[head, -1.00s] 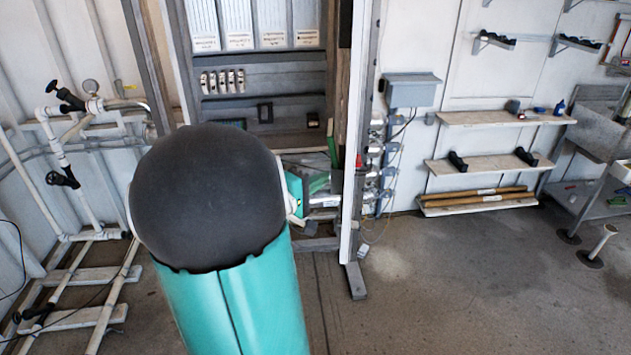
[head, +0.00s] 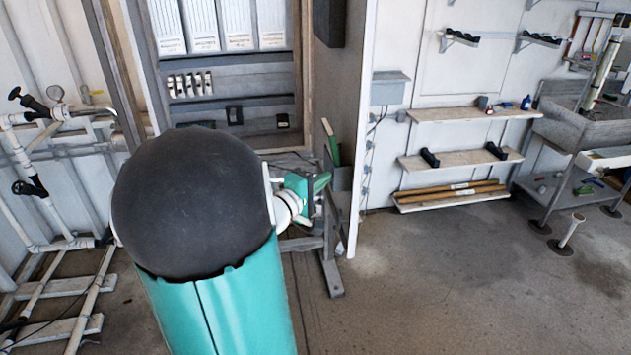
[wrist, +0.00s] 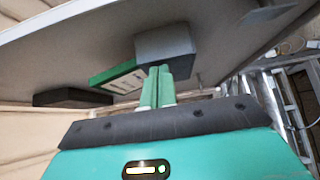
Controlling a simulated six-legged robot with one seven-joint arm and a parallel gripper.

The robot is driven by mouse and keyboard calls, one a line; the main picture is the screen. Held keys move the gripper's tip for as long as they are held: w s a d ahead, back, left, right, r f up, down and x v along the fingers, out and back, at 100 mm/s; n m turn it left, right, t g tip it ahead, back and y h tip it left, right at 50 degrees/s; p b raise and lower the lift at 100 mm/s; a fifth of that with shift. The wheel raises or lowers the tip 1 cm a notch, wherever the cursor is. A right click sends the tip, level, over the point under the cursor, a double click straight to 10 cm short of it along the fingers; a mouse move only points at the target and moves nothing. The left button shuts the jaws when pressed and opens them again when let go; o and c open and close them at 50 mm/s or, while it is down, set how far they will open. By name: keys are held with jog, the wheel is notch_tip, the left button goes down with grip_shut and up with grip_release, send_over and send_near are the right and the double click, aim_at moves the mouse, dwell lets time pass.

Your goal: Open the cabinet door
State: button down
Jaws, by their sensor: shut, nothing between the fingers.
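The cabinet (head: 235,90) stands at upper middle in the head view, with its interior exposed. Its door (head: 345,95) stands swung out on the right, with its inner face partly turned towards me. My gripper (head: 322,182) is by the lower part of the door's inner side. In the wrist view the two green fingers (wrist: 158,84) are together and empty. Their tips are by a grey box (wrist: 165,54) on a pale panel (wrist: 115,35), which appears to be the door. I cannot tell whether they touch it. My dark round arm joint hides the cabinet's lower left.
White pipes with black valves (head: 32,188) stand at the left. Wall shelves (head: 460,158) and a sink bench (head: 580,125) are at the right. The floor (head: 440,270) right of the door is clear. A wooden upright (head: 115,70) stands left of the cabinet.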

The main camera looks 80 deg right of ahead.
jog(key=shift+s+d, duration=0.15)
jog(key=shift+s, duration=0.2)
dwell(0.4)
jog(key=w+a, duration=0.1)
jog(key=a, duration=1)
jog(key=shift+w+a, duration=0.3)
jog(key=shift+w, duration=0.05)
